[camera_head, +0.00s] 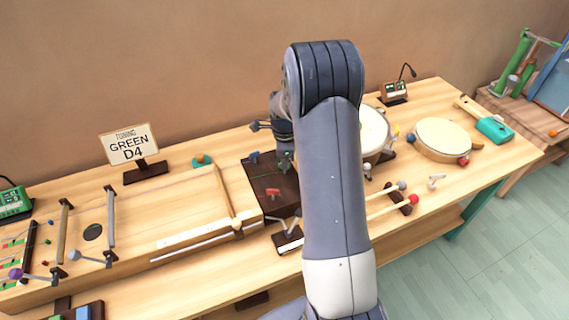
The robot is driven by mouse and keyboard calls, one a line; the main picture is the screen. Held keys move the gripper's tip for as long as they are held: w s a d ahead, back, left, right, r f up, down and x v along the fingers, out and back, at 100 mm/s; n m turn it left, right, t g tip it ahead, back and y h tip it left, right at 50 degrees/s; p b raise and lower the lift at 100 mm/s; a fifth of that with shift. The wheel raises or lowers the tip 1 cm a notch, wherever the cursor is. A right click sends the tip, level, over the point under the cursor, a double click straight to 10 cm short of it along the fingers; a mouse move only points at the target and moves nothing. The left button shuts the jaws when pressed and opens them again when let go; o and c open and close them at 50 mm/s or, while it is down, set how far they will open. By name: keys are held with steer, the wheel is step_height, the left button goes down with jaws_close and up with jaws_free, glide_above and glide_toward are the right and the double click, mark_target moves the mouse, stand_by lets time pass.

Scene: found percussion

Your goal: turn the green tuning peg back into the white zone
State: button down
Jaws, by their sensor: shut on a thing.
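The dark brown peg block (262,181) stands at the middle of the bench, at the right end of a long wooden string board. A blue peg (253,156) and a red peg (272,192) show on its top. The green tuning peg (286,161) is at its upper right, small and dark beside my arm. My gripper (285,150) points down over the green peg and is shut on it. My arm hides part of the block's right side. I cannot make out the white zone or the peg's angle.
A sign (129,144) reading "GREEN D4" stands at the back left. Right of my arm are a drum (374,132), a tambourine-like disc (442,138) and mallets (413,200). Bare bench shows at the front.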

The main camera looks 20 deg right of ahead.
steer(key=n+b, duration=0.1)
steer(key=n, duration=0.3)
steer(key=shift+n, duration=0.4)
steer(key=n+b, duration=0.1)
steer(key=n, duration=0.2)
steer(key=shift+n, duration=0.3)
steer(key=n, duration=0.4)
steer(key=shift+b, duration=0.3)
steer(key=n, duration=1.1)
steer(key=shift+b, duration=0.4)
steer(key=n, duration=0.4)
steer(key=shift+n, duration=2.1)
